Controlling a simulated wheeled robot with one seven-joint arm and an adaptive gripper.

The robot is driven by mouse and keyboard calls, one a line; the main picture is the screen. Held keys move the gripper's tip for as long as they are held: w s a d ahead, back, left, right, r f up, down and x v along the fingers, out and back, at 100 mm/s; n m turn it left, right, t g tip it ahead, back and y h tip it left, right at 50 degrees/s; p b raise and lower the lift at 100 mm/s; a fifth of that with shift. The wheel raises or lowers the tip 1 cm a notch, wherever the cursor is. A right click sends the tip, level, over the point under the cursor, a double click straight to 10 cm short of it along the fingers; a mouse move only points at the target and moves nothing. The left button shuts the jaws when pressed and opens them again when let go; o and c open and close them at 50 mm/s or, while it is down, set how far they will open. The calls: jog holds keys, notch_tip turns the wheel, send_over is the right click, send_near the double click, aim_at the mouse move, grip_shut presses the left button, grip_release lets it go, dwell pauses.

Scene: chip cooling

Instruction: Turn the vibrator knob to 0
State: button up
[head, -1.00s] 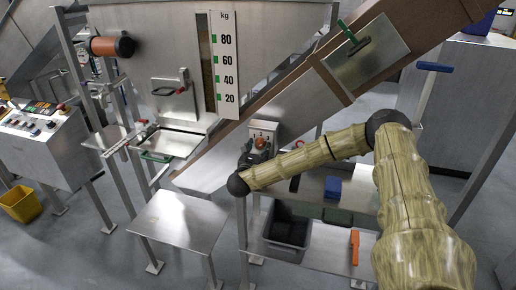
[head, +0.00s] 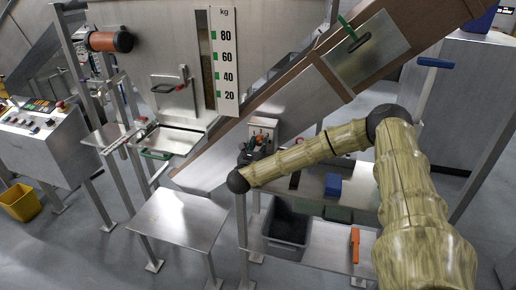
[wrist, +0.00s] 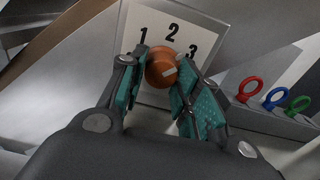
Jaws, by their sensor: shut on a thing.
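The orange round knob (wrist: 158,75) with a pale pointer mark sits on a white plate (wrist: 192,22) with the numbers 1, 2 and 3 in the wrist view. The mark appears to slant toward the right, on the side of the 3. No 0 is visible there. My gripper (wrist: 163,62) has its teal-padded fingers on both sides of the knob, shut on it. In the head view my gripper (head: 257,146) is at the front of the small control box (head: 264,124), and the knob is mostly hidden.
Red, blue and green rings (wrist: 274,97) stand to the right of the knob in the wrist view. The inclined conveyor (head: 290,85) rises behind. A grey bin (head: 286,228), a blue block (head: 333,185) and an orange-handled tool (head: 355,245) are on the shelves below.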

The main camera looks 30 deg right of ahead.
jog(key=n+b, duration=0.3)
jog(key=n, duration=0.2)
jog(key=shift+f, duration=0.1)
jog(key=n+b, duration=0.1)
jog(key=n, duration=0.4)
jog(key=shift+s+n, duration=0.1)
jog(key=shift+n, duration=0.3)
jog(key=n, duration=0.3)
jog(key=shift+r+n+b, duration=0.2)
jog(key=shift+n+b, duration=0.1)
jog(key=n, duration=0.3)
jog(key=shift+n, duration=0.3)
jog(key=shift+s+n+p, duration=0.1)
jog(key=shift+n+p, duration=0.25)
jog(key=shift+n, duration=1.85)
jog(key=shift+d, duration=0.1)
jog(key=o, duration=1)
